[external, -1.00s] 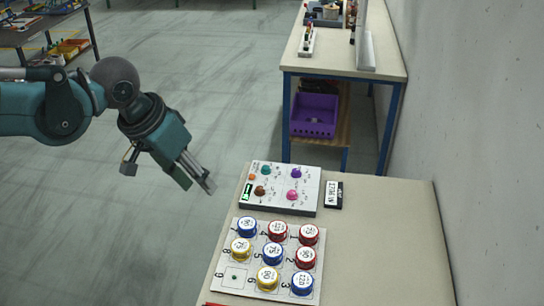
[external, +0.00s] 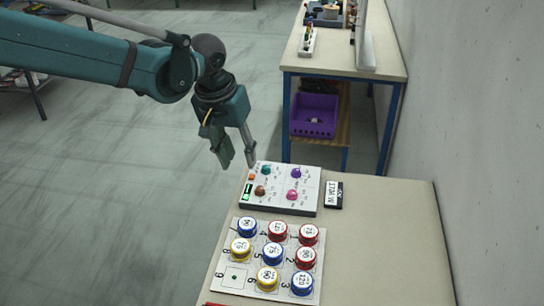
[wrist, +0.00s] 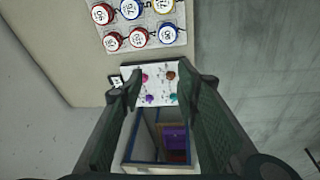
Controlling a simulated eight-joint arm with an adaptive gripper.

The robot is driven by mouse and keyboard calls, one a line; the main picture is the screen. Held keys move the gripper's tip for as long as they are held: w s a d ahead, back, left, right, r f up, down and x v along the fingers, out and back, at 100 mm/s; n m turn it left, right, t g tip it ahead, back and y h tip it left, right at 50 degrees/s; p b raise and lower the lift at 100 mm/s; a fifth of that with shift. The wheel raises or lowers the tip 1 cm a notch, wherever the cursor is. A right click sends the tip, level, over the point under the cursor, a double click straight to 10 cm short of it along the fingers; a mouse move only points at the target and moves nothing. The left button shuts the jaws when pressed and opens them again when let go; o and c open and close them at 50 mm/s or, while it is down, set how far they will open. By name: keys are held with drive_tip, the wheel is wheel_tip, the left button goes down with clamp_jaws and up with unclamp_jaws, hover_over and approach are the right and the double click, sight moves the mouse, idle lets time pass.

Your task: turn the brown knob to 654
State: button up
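The brown knob (external: 260,190) sits on the near left part of a white control panel (external: 308,200) on the beige table. It also shows in the wrist view (wrist: 171,75), between my fingers' tips and near the right one. A teal knob (external: 266,170), a purple knob (external: 296,173) and a pink knob (external: 292,195) share the panel. A small green display (external: 247,190) is left of the brown knob; its reading is too small to tell. My gripper (external: 239,163) is open and empty, above and left of the panel, apart from the knobs.
A white board (external: 230,287) with several numbered red, blue and yellow round pieces lies in front of the panel. A black labelled block (external: 334,195) lies right of it. The table's right side is clear. A blue-legged bench with a purple bin (external: 314,116) stands behind.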

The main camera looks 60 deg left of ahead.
drive_tip(key=w+a+f+n+g, duration=0.1)
drive_tip(key=w+a+f+n, duration=0.1)
drive_tip(key=w+a+f, duration=0.45)
drive_tip(key=n+g+p, duration=0.2)
hover_over(260, 188)
wheel_tip(260, 188, down, 10)
drive_tip(key=shift+r, duration=0.1)
drive_tip(key=shift+f+b, duration=0.3)
drive_tip(key=shift+f, duration=3.6)
drive_tip(key=c, duration=0.9)
